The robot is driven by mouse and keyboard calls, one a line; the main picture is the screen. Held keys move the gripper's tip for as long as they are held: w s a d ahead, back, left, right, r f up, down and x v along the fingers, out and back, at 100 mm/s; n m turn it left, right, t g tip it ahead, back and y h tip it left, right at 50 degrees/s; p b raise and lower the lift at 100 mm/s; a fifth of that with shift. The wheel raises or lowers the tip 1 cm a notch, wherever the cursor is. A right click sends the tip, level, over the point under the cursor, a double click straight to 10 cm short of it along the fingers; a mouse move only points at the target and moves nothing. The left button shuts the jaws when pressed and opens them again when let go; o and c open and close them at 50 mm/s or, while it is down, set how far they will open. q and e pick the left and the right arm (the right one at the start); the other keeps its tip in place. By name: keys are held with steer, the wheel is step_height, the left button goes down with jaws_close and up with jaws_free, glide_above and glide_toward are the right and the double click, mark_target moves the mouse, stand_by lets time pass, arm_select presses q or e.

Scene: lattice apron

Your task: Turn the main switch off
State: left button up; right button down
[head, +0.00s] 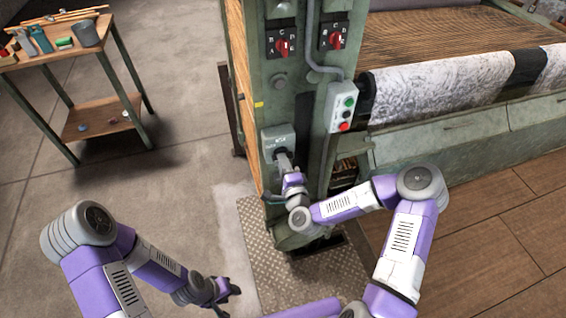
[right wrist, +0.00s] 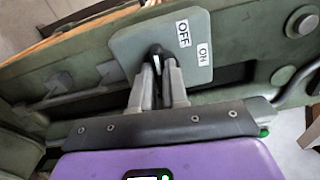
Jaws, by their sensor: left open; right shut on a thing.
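The main switch is a grey-green box (head: 277,138) on the green machine post, low on its front. In the right wrist view its plate (right wrist: 127,45) carries an OFF label and an ON label, with a dark knob (right wrist: 155,50) to the left of both. My right gripper (head: 284,160) is at the switch, its fingers (right wrist: 158,72) shut on the knob from either side. The fingers partly hide the knob, and I cannot tell which label it points to. My left gripper (head: 225,288) is open and empty, low over the floor, away from the machine.
A push-button box (head: 342,107) and two red selector switches (head: 281,46) are on the post above. A cloth roll (head: 440,84) lies on the machine at right. A wooden side table (head: 50,58) with tools and a bucket stands at left. The floor between is clear.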

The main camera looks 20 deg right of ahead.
steer(key=shift+n, duration=0.6)
steer(key=c, duration=1.1)
jaws_free()
steer(key=shift+c, duration=0.2)
steer(key=s, duration=0.7)
steer(key=shift+s+d+p, duration=0.15)
steer(key=shift+s+p, duration=0.15)
steer(key=shift+p, duration=0.05)
steer(key=shift+f, duration=0.1)
